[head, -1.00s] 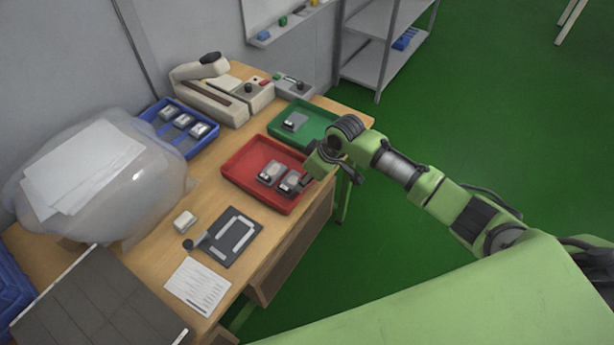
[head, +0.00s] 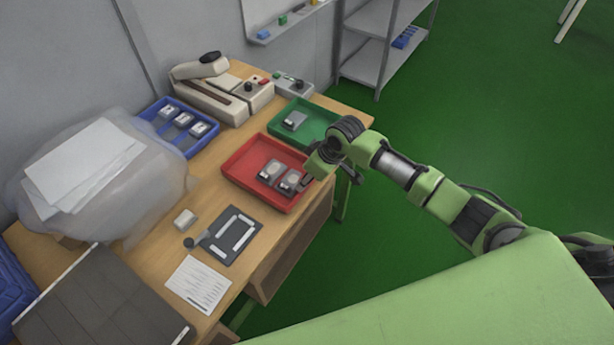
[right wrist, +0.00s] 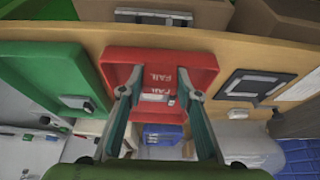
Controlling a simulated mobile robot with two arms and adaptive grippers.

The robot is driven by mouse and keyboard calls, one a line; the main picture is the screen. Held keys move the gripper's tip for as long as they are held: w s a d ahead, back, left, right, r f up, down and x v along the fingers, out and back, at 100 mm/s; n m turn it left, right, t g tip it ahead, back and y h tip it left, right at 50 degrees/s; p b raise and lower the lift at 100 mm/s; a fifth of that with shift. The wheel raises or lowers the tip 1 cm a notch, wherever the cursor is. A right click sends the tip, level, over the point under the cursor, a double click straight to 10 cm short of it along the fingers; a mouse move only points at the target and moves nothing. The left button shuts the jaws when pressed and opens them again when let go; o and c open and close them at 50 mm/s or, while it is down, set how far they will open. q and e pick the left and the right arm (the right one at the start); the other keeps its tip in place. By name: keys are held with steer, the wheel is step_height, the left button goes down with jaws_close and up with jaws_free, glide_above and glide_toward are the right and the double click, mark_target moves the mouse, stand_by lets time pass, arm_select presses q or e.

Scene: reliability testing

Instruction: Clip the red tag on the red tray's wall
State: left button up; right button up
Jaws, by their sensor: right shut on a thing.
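The red tray (head: 237,166) lies on the wooden bench. It also shows in the right wrist view (right wrist: 205,62). My right gripper (head: 307,184) is at the tray's right end, low by its wall. In the right wrist view its two fingers (right wrist: 153,92) come in from both sides over the tray. The red tag (right wrist: 166,84) with white FAIL lettering is between them, and the gripper is shut on it. A second FAIL print shows beside it. I cannot tell whether the tag touches the wall. My left gripper is not in view.
Two grey devices (head: 270,172) lie in the red tray. A green tray (head: 318,119) with one device is just behind, and a blue tray (head: 172,140) with several stands at the left. A dark fixture (head: 231,252) and a paper sheet (head: 198,285) lie nearer the front.

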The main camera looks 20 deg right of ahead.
steer(key=shift+f, duration=0.6)
stand_by(0.9)
steer(key=shift+r+p, duration=0.55)
steer(key=shift+r, duration=0.05)
stand_by(0.7)
steer(key=shift+f+b, duration=0.3)
steer(key=shift+f, duration=0.3)
stand_by(0.9)
steer(key=shift+r+p, duration=0.6)
steer(key=shift+p, duration=0.15)
stand_by(0.5)
steer(key=shift+f+b, duration=0.3)
steer(key=shift+f, duration=0.3)
stand_by(0.9)
steer(key=o, duration=1)
